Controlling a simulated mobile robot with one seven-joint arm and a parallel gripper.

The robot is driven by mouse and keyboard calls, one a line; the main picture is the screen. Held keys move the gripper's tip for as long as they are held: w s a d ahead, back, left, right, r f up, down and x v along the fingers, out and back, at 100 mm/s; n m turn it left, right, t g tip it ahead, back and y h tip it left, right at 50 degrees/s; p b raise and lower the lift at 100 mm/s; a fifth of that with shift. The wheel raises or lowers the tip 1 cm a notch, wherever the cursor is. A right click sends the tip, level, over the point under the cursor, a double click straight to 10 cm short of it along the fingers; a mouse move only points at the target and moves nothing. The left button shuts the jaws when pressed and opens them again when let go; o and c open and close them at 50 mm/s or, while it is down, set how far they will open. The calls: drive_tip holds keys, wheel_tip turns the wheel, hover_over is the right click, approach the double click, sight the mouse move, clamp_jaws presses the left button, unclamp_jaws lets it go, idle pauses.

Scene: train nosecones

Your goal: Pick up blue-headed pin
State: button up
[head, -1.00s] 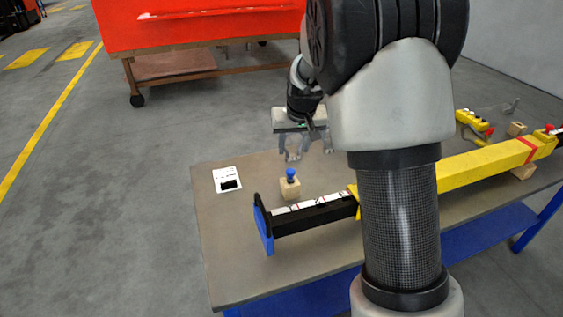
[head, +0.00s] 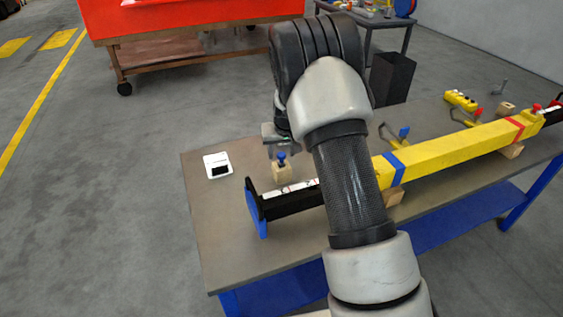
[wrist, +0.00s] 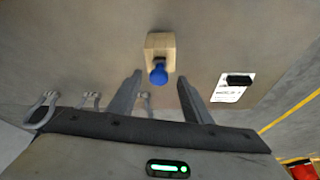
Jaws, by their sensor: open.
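The blue-headed pin (head: 281,157) stands upright in a small wooden block (head: 282,174) near the left end of the table. Only its blue head shows clearly; the shaft is hidden. In the wrist view the blue head (wrist: 158,74) is in front of the wooden block (wrist: 160,44), just beyond the fingertips and between their lines. My gripper (wrist: 155,80) is open and empty, with one finger to each side of the pin head. In the head view my gripper (head: 281,150) is just behind and above the pin, partly hidden by my arm.
A long yellow and black bar (head: 450,155) lies along the table (head: 225,245), its black end close to the block. A white card with a black patch (head: 217,165) lies to the left. Yellow tools (head: 460,100) and another blue-topped item (head: 403,132) sit farther right.

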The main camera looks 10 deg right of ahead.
sight(282, 154)
drive_tip(key=x, duration=0.3)
drive_tip(key=shift+w+d+f, duration=0.1)
drive_tip(key=shift+c, duration=0.4)
